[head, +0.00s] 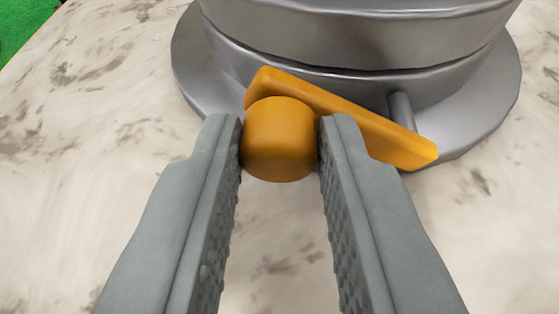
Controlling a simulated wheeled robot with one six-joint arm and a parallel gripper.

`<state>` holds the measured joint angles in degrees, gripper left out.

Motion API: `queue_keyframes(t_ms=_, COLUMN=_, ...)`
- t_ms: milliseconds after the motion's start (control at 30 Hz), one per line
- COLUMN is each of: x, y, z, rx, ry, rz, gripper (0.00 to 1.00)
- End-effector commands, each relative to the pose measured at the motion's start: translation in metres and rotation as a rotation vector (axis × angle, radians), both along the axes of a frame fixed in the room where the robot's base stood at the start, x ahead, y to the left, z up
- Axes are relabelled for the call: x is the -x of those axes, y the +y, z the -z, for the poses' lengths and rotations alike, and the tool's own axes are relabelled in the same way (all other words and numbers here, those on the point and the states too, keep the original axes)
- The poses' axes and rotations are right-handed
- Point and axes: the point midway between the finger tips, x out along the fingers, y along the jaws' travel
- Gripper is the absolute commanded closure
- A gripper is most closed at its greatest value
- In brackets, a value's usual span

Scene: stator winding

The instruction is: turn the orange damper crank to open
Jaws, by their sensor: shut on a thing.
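The orange damper crank (375,128) is at the top middle of the head view. Its flat arm slopes down from upper left to lower right. A round orange knob (279,140) sticks out toward me at the arm's left end. A short grey shaft (401,110) joins the arm's right end to a grey metal round body (350,35). My gripper (280,148) is shut on the knob, with one grey finger on each side of it. The fingertips cover a small part of the crank arm.
The grey body has a wide round base flange (193,75) on a pale marbled surface (80,170). The surface is clear to the left and right of my fingers. A green patch (22,25) shows beyond the surface's edge at the upper left.

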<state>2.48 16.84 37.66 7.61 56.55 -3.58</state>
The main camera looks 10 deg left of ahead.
Motion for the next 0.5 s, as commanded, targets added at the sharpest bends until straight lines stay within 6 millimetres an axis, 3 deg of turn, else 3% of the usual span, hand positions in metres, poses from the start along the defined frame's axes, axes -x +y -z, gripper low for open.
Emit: queue_keyframes(t_ms=500, x=0.000, y=-0.030, z=-0.023, rx=-0.493, ry=-0.001, rz=0.002, gripper=1.00)
